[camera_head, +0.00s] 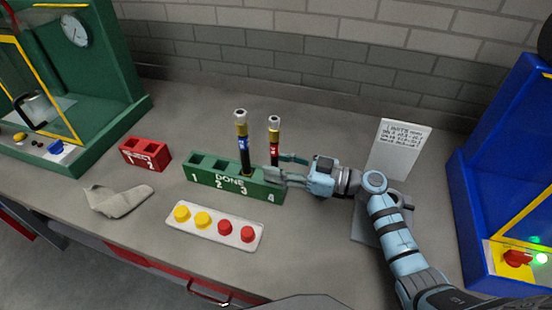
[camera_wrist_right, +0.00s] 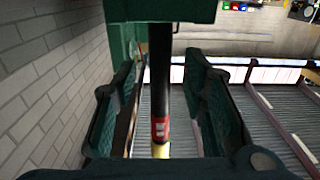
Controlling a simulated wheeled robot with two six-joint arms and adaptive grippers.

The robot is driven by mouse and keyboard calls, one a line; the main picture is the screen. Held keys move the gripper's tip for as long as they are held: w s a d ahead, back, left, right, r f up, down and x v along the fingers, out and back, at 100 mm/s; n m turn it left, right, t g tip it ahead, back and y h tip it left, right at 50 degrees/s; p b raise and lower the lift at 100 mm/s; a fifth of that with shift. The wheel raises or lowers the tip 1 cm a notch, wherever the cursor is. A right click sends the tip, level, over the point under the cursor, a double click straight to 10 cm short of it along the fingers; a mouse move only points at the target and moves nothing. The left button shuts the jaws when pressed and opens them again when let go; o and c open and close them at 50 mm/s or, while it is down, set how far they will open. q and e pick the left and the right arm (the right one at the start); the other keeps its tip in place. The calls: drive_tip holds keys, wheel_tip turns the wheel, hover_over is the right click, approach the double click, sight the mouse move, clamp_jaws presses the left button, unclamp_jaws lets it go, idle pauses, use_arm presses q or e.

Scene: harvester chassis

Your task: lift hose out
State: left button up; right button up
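A green rack (camera_head: 215,190) marked DONE, with slots numbered 1 to 4, stands on the bench. A black hose with a blue label (camera_head: 243,146) stands upright in slot 3. A black hose with a red label (camera_head: 275,150) stands upright at slot 4; its lower part is partly hidden by my gripper. My right gripper (camera_head: 286,167) reaches in from the right at this hose. In the right wrist view, the red-labelled hose (camera_wrist_right: 160,85) runs between the open fingers (camera_wrist_right: 163,110), with gaps showing on both sides. My left gripper is not in view.
A small red rack (camera_head: 145,154) stands left of the green one, with a crumpled cloth (camera_head: 118,201) nearby. A white button panel (camera_head: 209,234) lies in front. A white note card (camera_head: 398,148) stands behind my right arm. Green and blue machines (camera_head: 500,180) flank the bench.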

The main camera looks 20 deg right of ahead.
drive_tip(key=shift+w+a, duration=0.2)
drive_tip(key=shift+a, duration=0.25)
clamp_jaws()
drive_tip(key=shift+r, duration=0.15)
